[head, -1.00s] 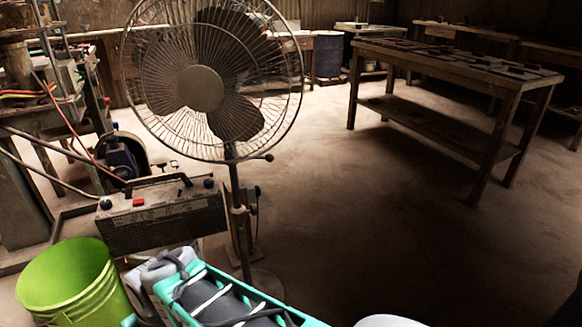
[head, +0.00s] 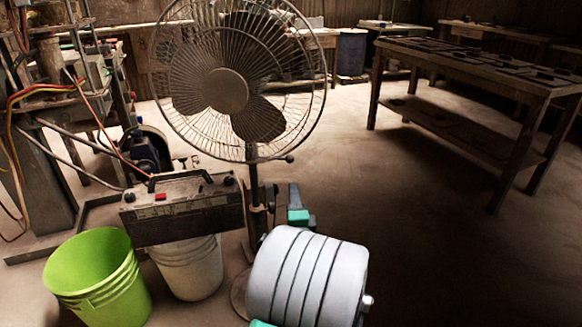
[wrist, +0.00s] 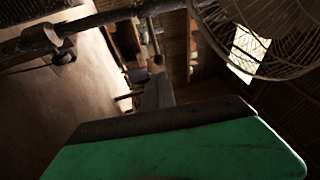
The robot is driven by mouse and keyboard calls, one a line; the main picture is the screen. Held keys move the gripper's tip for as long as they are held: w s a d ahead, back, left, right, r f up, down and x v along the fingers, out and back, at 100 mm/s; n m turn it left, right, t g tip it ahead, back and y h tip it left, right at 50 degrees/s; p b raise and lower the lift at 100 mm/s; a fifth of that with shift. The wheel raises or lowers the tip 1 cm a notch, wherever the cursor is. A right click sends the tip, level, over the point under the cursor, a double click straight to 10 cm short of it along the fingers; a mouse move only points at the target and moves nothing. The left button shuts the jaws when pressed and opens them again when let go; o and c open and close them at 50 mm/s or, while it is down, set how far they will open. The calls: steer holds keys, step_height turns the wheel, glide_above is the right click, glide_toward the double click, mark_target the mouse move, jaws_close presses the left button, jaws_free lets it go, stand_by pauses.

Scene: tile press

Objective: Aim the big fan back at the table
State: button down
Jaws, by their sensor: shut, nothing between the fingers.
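The big fan (head: 227,92) stands on a pole (head: 255,190) left of centre in the head view. Its round wire cage faces roughly toward me, with the table (head: 500,68) off to its right. A small knob (head: 289,158) sticks out to the right below the cage. My gripper (head: 294,192) is shut and empty, just right of the pole and below that knob; I cannot tell whether it touches the fan. In the wrist view, the cage (wrist: 268,35) is at upper right and the pole (wrist: 105,18) crosses the upper left. My arm hides part of the fan's base.
A dusty control box (head: 185,208) with a red button stands left of the pole. A green bucket (head: 92,275) and a white bucket (head: 190,268) stand below it. Machinery with hoses is at far left. The floor (head: 440,250) to the right is clear.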

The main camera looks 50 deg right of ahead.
mark_target(290, 162)
steer(key=p+x, duration=0.2)
steer(key=x, duration=0.7)
steer(key=shift+w, duration=0.15)
